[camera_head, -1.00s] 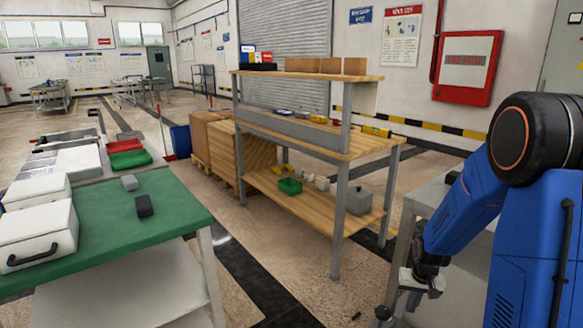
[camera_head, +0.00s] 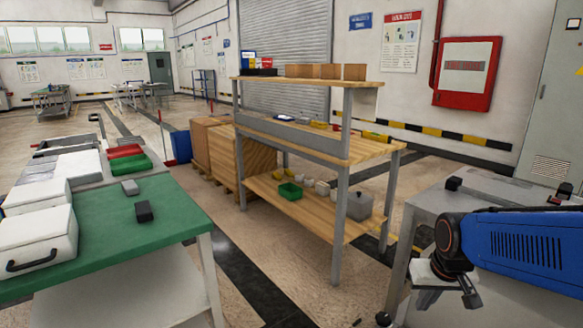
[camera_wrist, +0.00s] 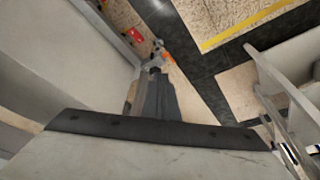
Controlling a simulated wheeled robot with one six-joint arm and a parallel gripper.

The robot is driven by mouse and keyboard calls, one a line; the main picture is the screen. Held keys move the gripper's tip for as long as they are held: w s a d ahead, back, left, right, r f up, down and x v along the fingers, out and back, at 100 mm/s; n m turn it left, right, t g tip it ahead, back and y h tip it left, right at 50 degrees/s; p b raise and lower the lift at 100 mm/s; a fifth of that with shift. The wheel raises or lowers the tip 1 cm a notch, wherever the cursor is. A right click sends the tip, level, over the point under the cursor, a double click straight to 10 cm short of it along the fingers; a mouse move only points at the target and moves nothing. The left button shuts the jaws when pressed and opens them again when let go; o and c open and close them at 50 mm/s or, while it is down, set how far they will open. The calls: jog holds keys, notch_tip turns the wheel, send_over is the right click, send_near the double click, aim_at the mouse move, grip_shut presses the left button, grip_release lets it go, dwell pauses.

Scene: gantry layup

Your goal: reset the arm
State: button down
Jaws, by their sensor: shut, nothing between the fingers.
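My blue arm is low at the right of the head view. My gripper (camera_head: 446,296) hangs at its end, beside the left side of the grey table on the right. It is small and dark there; it is shut, and I see nothing held in it. The wrist view looks past a grey surface with a dark bar (camera_wrist: 150,129) across it, down toward the floor.
The grey table (camera_head: 430,198) at the right is close to my arm. A green-topped table (camera_head: 110,240) is at the left. Speckled floor lies open between them.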

jog(key=s+a+r, duration=0.1)
jog(key=s+r, duration=0.1)
jog(key=s, duration=0.5)
jog(key=s+a+r+n+t, duration=0.1)
jog(key=s+r, duration=0.2)
jog(key=s, duration=0.3)
jog(key=shift+s+a+r, duration=0.2)
jog(key=shift+s+a, duration=0.2)
